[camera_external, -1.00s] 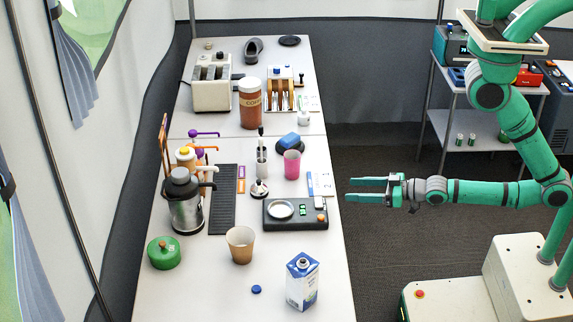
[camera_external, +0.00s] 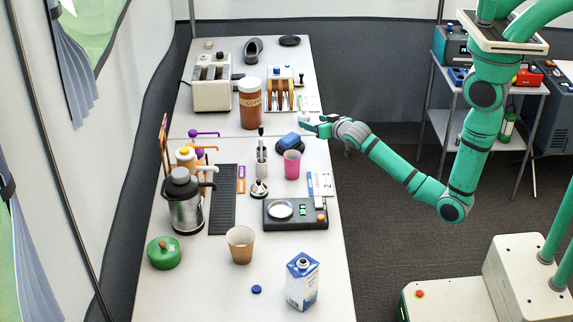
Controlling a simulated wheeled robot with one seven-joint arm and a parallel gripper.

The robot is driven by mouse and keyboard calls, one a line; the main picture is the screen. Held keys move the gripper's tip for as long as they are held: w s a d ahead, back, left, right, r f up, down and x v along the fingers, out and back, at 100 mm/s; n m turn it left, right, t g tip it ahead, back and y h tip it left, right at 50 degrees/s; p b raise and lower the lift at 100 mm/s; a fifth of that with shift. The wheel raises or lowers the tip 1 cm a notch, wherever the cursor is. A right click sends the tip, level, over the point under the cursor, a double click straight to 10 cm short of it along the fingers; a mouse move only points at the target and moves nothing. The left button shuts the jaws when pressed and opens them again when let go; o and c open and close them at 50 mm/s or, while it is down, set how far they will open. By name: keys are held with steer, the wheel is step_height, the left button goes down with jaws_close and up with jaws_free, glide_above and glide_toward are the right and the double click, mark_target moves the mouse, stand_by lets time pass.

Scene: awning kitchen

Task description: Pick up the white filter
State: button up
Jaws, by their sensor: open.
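A small white object (camera_external: 304,115), which may be the white filter, stands on the table near its right edge, right of the coffee jar. It is too small to be sure what it is. My gripper (camera_external: 310,123) has come in from the right and is open, its fingers at the near side of this white object. I cannot tell whether they touch it or are around it. Part of the white object is hidden by the fingers.
A brown coffee jar (camera_external: 250,104) stands left of my gripper, with a wooden rack (camera_external: 281,95) behind. A black scale (camera_external: 296,214) and a milk carton (camera_external: 302,282) stand nearer the front.

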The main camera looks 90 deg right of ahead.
mark_target(307, 117)
steer(key=shift+s+d+f+g, duration=0.1)
steer(key=shift+s+d+g, duration=0.45)
steer(key=shift+d, duration=0.1)
steer(key=x, duration=0.5)
steer(key=shift+f, duration=0.1)
steer(key=shift+x, duration=2.8)
steer(key=shift+c, duration=0.4)
steer(key=c, duration=1.1)
steer(key=shift+r, duration=0.2)
